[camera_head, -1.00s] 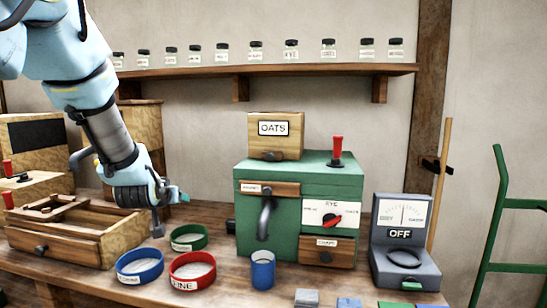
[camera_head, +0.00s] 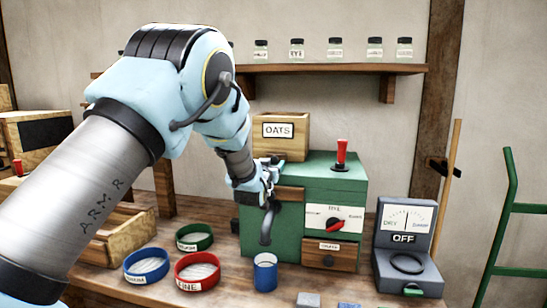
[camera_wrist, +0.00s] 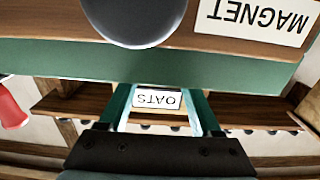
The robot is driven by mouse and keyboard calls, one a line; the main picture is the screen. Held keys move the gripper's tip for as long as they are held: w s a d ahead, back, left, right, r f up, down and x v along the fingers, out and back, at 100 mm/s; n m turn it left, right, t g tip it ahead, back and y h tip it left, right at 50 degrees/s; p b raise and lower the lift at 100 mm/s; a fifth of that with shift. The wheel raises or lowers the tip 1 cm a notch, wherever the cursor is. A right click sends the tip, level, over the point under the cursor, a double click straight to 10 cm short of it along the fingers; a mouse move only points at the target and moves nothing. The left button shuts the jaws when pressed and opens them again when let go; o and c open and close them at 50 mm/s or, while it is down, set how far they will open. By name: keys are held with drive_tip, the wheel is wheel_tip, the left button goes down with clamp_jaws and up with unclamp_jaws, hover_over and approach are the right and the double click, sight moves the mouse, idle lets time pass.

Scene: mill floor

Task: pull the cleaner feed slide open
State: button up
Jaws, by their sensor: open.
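The green cleaner (camera_head: 325,185) stands on the bench, with a red upright handle (camera_head: 341,152) on its top right. No part reads as a feed slide; I cannot tell whether this handle belongs to it. The red handle also shows at the left edge of the wrist view (camera_wrist: 10,110). My gripper (camera_head: 268,190) is at the cleaner's upper left front, left of the red handle and apart from it. In the wrist view its jaws (camera_wrist: 160,98) are open and empty, with the OATS label (camera_wrist: 157,98) beyond them. The view is upside down.
The OATS box (camera_head: 281,145) sits on the cleaner. The MAGNET front (camera_wrist: 225,25) and a dark round knob (camera_wrist: 135,18) are very close to the wrist camera. A curved grey spout (camera_head: 268,225) hangs below my gripper. A blue cup (camera_head: 265,275) and coloured sieves (camera_head: 197,270) stand in front.

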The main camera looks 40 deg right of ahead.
sight(276, 159)
drive_tip(key=shift+p+x, duration=0.35)
drive_tip(key=shift+x, duration=1)
clamp_jaws()
drive_tip(key=shift+a, duration=0.1)
idle(0.4)
